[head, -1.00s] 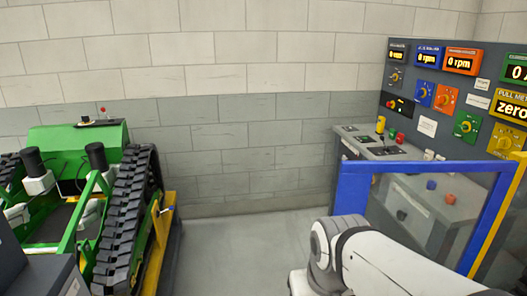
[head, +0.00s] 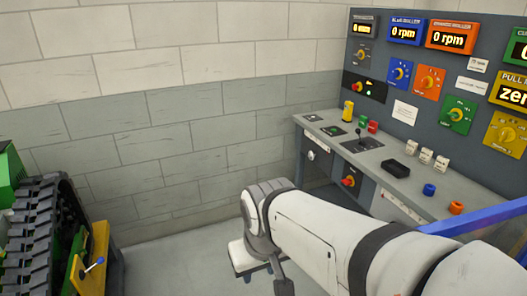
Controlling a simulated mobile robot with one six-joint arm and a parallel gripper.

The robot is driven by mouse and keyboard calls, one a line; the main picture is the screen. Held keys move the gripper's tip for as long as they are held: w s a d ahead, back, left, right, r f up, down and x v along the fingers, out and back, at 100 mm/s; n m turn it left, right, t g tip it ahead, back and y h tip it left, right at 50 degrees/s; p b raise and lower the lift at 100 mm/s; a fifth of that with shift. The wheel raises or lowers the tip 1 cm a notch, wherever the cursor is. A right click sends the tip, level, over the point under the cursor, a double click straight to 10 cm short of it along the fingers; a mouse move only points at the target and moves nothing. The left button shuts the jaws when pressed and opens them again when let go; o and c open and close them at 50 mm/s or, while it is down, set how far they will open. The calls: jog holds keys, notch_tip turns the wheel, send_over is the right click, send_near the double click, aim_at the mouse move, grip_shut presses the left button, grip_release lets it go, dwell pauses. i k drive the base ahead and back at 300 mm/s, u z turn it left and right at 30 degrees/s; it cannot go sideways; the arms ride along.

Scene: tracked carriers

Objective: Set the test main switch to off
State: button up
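A red rotary switch on a yellow base (head: 348,182) sits on the front of the grey control desk. A second red and yellow switch (head: 357,87) is on a black plate on the upright panel, with a small green light beside it. I cannot read which of them is the test main switch, nor its setting. My white arm reaches in from the lower right, in front of the desk.
The grey desk (head: 310,131) carries a joystick (head: 359,136), a yellow item (head: 348,110) and several buttons. Dials and rpm displays fill the panel (head: 408,52). A blue rail (head: 480,217) crosses at right.

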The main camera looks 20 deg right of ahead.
aim_at(347, 182)
jog(key=u, duration=0.05)
jog(key=i, duration=2.65)
jog(key=z, duration=3)
